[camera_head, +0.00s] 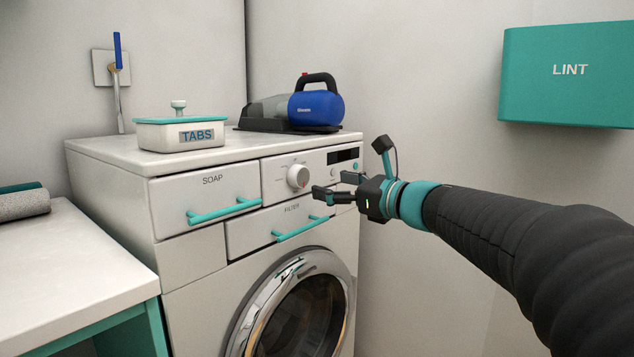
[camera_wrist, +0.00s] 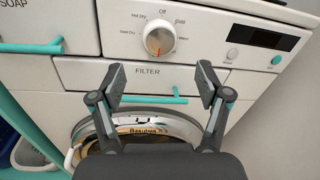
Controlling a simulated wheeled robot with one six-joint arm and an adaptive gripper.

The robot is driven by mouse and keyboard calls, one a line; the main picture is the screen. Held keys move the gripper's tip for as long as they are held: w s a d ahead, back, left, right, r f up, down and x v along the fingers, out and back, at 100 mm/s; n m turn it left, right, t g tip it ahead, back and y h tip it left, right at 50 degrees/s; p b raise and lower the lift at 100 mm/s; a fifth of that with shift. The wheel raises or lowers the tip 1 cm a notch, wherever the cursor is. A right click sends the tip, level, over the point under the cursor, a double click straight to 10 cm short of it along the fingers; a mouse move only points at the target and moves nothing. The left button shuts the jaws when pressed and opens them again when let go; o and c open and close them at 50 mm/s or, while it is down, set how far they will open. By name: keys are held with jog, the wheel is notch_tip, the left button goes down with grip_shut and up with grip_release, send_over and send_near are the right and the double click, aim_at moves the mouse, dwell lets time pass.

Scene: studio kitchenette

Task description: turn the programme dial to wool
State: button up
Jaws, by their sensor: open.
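The programme dial (camera_head: 298,177) is a round white knob on the washing machine's front panel, right of the soap drawer. In the wrist view the dial (camera_wrist: 159,39) shows a red mark at its lower edge, pointing down. Small labels ring its upper part; one reads Off, at the top, and I cannot read a wool label with certainty. My gripper (camera_head: 332,186) is open and empty, in front of the panel and right of the dial in the head view. In the wrist view my gripper (camera_wrist: 161,84) has its fingers spread below the dial, apart from it.
The filter drawer (camera_wrist: 82,75) and its teal handle (camera_wrist: 150,99) lie below the dial. The soap drawer handle (camera_head: 225,211) sticks out at left. A dark display (camera_wrist: 263,37) with buttons is at right. A tabs box (camera_head: 180,134) and blue handheld vacuum (camera_head: 316,108) stand on top.

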jog(key=v, duration=0.4)
jog(key=shift+s+d, duration=0.25)
